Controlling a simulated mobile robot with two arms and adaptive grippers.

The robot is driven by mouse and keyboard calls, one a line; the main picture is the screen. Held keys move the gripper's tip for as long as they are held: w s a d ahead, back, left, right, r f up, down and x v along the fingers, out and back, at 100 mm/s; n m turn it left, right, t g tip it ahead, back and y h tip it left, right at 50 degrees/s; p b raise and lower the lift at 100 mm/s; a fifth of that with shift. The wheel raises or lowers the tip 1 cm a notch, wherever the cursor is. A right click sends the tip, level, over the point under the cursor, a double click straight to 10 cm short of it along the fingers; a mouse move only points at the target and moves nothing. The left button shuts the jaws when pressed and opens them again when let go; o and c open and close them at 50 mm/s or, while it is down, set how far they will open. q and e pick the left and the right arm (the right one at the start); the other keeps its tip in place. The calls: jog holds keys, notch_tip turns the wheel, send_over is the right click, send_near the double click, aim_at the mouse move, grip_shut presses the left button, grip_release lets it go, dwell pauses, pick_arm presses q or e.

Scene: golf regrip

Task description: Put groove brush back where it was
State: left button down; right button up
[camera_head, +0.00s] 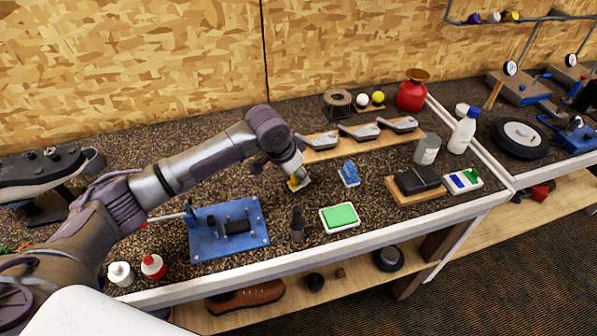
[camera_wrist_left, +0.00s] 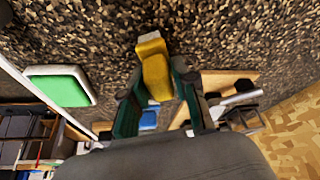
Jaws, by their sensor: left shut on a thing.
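The groove brush shows as a yellow piece (camera_wrist_left: 153,65) between the fingers of my left gripper (camera_wrist_left: 155,88) in the left wrist view. In the head view, a bit of its yellow (camera_head: 294,186) shows at the tip of my left gripper (camera_head: 297,180). The gripper is shut on it, just above or at the dark speckled bench top; I cannot tell if the brush touches the bench. The brush's bristles are hard to make out. My right gripper is not in view.
A blue block (camera_head: 349,173) stands just right of the gripper. A green pad in a white tray (camera_head: 340,218) and a dark bottle (camera_head: 297,225) are in front. A blue fixture (camera_head: 260,237) lies left. Golf club heads on a wooden rack (camera_head: 310,154) are behind.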

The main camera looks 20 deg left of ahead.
pick_arm(q)
jog(key=shift+f, duration=0.25)
jog(key=shift+f, duration=0.15)
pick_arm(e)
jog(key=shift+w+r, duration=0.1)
pick_arm(q)
jog(key=c, duration=1.1)
grip_release()
jog(key=shift+c, duration=0.2)
jog(key=shift+o, duration=1.2)
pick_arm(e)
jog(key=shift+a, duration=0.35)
pick_arm(q)
jog(key=b+v, duration=0.1)
jog(key=v, duration=1.1)
jog(key=shift+b, duration=0.4)
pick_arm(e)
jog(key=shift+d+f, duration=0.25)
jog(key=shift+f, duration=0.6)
